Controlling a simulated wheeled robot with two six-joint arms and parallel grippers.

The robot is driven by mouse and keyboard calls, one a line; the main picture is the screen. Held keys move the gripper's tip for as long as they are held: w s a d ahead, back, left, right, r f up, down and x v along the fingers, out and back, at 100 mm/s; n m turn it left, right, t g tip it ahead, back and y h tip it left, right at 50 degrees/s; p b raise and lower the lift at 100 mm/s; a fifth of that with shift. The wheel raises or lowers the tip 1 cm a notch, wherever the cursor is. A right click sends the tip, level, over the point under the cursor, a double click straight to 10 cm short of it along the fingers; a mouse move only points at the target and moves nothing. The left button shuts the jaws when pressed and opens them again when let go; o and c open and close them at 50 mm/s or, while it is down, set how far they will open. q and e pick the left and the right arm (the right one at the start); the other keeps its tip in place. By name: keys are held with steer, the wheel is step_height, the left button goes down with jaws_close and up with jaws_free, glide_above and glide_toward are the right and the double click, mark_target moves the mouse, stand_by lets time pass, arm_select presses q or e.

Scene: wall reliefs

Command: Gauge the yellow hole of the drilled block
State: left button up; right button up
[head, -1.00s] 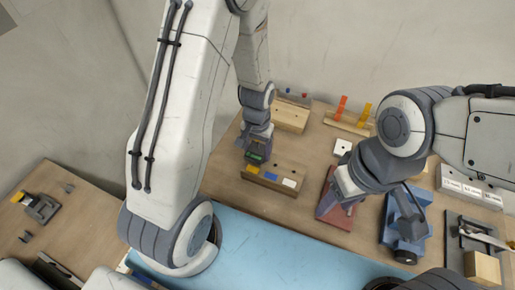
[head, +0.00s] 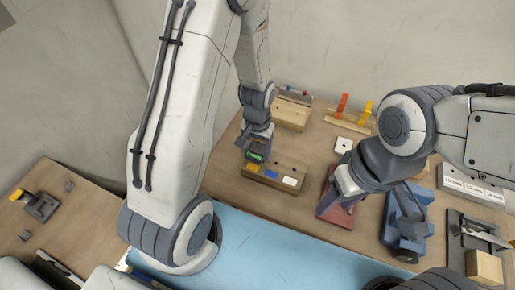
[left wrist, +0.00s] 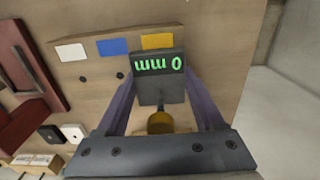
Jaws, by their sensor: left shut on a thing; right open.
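The drilled block (head: 270,182) is a low wooden block on the wooden table, with yellow, blue and white labels along it. In the left wrist view the yellow label (left wrist: 157,41), blue label (left wrist: 113,47) and white label (left wrist: 71,52) show, with dark holes by the blue and white ones. My left gripper (head: 257,150) is shut on a dark gauge (left wrist: 158,88) whose green display reads 0 mm. The gauge is at the block's yellow end and hides the yellow hole; whether its tip is inside cannot be told. My right gripper (head: 345,190) is open by a red stand.
The red stand (head: 327,207) and a blue fixture (head: 405,225) stand right of the block. Behind are a wooden block (head: 291,115), a rack with orange and yellow pieces (head: 347,122) and a white tile (head: 343,145). A blue mat (head: 270,248) lies in front.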

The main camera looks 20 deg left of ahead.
arm_select(q)
steer(key=shift+f, duration=0.3)
steer(key=o, duration=1.6)
steer(key=shift+c, duration=0.2)
step_height(320, 180, up, 10)
steer(key=shift+f+b, duration=0.15)
steer(key=shift+b, duration=0.45)
steer(key=shift+r, duration=0.45)
